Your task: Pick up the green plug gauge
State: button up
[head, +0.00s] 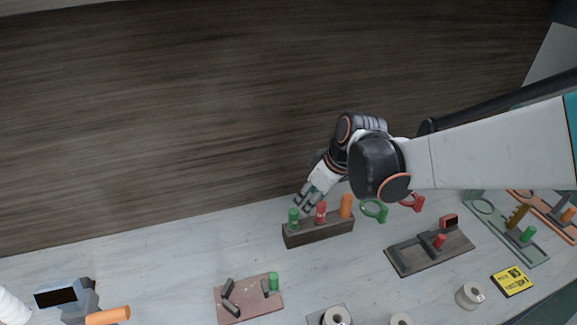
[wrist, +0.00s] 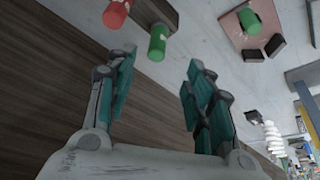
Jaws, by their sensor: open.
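The green plug gauge (head: 293,216) stands at the left end of a dark wooden block (head: 318,233), beside a red plug (head: 321,212) and an orange plug (head: 346,205). In the wrist view the green plug gauge (wrist: 157,42) shows just beyond my fingertips, in line with the gap between them. My gripper (head: 304,201) is over the back of the block, close to the green and red plugs. In the wrist view my gripper (wrist: 160,68) has its fingers spread, with nothing between them.
A pink plate (head: 245,303) with another green cylinder (head: 274,281) lies in front. A green ring (head: 374,210) and a red ring (head: 412,203) lie right of the block. A dark fixture (head: 430,250) is further right. The bench's back edge runs just behind the block.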

aim_at(293, 217)
jog(key=b+x, duration=0.2)
jog(key=x, duration=0.6)
jog(key=shift+w+a+f, duration=0.1)
jog(key=shift+a+f, duration=0.05)
jog(key=shift+f, duration=0.1)
jog(key=shift+w+b+x, duration=0.1)
jog(key=shift+b+x, duration=0.6)
jog(key=shift+x, duration=0.65)
jog(key=shift+w+b+x, duration=0.15)
jog(key=shift+b+x, duration=0.5)
jog(key=shift+x, duration=0.7)
jog(key=shift+r, duration=0.1)
grip_shut()
